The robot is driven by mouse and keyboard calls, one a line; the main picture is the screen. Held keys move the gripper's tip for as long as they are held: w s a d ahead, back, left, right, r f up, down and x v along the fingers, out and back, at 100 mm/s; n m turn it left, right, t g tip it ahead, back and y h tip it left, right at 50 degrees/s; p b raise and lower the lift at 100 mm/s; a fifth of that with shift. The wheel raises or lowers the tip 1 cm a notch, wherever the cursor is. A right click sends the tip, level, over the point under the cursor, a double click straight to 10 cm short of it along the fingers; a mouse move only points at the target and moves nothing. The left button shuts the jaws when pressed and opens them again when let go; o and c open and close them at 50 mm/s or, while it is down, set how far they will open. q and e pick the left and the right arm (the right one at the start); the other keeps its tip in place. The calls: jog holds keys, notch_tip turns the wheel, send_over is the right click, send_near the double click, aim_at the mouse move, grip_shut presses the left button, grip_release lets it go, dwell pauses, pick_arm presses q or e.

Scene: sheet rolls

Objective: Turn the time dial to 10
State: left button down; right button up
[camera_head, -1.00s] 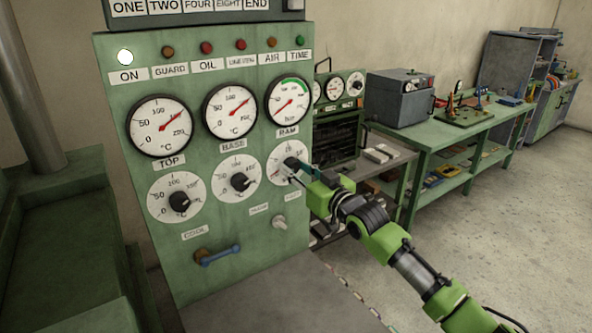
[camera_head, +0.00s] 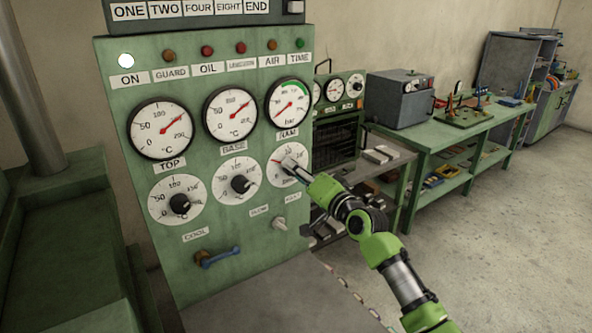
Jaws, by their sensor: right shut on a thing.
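The green control panel (camera_head: 150,90) faces me. In its lower row are three white dials with dark knobs: a left one (camera_head: 160,207), a middle one (camera_head: 222,190) and a right one (camera_head: 282,153). My right gripper (camera_head: 290,167) is shut on the knob of the right dial. The gripper hides most of this knob and part of the scale, so its setting cannot be read. A small part of a red mark shows at the dial's left. My left gripper is not in view.
Three round gauges sit above the dials, the right one (camera_head: 289,103) with a green arc. A blue-handled lever (camera_head: 222,257) and a small light knob (camera_head: 279,224) are lower on the panel. A green workbench (camera_head: 424,160) stands to the right.

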jog(key=m+p, duration=0.4)
jog(key=m, duration=0.7)
jog(key=shift+p, duration=0.35)
dwell(0.4)
jog(key=o, duration=1.1)
jog(key=v, duration=1.2)
